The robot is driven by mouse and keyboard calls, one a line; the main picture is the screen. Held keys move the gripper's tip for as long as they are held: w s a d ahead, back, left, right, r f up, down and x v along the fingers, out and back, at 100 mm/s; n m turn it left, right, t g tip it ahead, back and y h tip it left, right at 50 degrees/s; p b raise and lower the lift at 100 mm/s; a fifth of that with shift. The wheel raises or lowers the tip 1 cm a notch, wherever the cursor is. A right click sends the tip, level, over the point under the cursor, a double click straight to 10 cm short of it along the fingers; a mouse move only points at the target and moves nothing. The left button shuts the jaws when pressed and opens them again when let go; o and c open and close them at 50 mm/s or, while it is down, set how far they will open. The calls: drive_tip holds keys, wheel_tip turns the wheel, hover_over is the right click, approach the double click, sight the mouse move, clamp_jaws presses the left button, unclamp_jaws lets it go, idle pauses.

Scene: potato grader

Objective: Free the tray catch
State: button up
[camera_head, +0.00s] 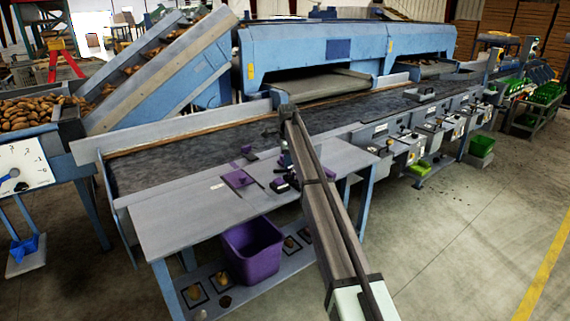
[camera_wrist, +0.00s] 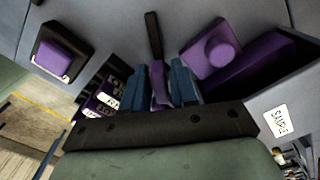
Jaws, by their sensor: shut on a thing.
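In the wrist view my gripper (camera_wrist: 162,88) has its two blue fingers closed on a narrow purple piece (camera_wrist: 160,88), perhaps the tray catch. The fingers hide most of it. A dark upright bar (camera_wrist: 153,36) stands just beyond the fingertips. To the right is a purple block with a round knob (camera_wrist: 211,52), beside a purple-lined recess (camera_wrist: 262,65). In the head view my arm reaches over the grey bench (camera_head: 185,215), and its gripper end is small and dark near the purple parts, so the grip cannot be made out there.
A purple square button in a dark frame (camera_wrist: 56,58) is at the wrist view's left. A SAMPLE label (camera_wrist: 278,120) lies at right. A purple plate (camera_head: 239,179) lies on the bench; a purple bin (camera_head: 252,250) stands below. The bench's left part is clear. A conveyor (camera_head: 190,150) runs behind.

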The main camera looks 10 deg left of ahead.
drive_tip(key=n, duration=0.7)
idle(0.4)
drive_tip(key=o, duration=0.4)
drive_tip(key=shift+c, duration=0.2)
drive_tip(key=shift+r, duration=0.15)
drive_tip(key=shift+r, duration=2.4)
